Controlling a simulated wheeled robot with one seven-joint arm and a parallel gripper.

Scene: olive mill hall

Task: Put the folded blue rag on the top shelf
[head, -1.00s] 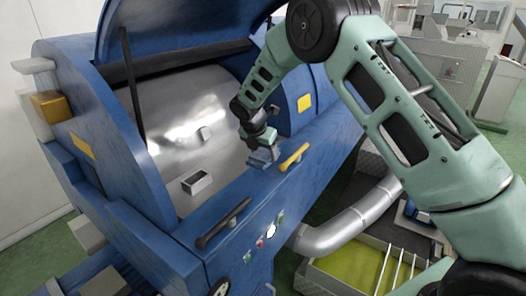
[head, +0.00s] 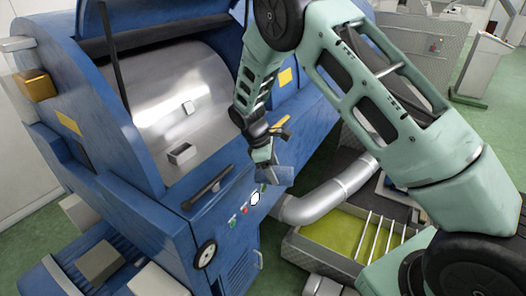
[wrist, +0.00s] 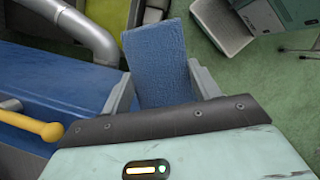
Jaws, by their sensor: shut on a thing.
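The folded blue rag (wrist: 156,62) is held between the two fingers of my gripper (wrist: 165,88) in the wrist view and sticks out beyond them. In the head view the rag (head: 283,179) shows at the end of my gripper (head: 270,166), in front of the blue machine's front edge. My gripper is shut on it. I cannot make out the top shelf in either view.
The blue machine (head: 165,215) with its open steel drum (head: 185,105) fills the left. A yellow handle (wrist: 30,124) lies close to my gripper. A silver pipe (head: 330,195) and a bin of yellow-green liquid (head: 340,235) are below right. Green floor shows at right.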

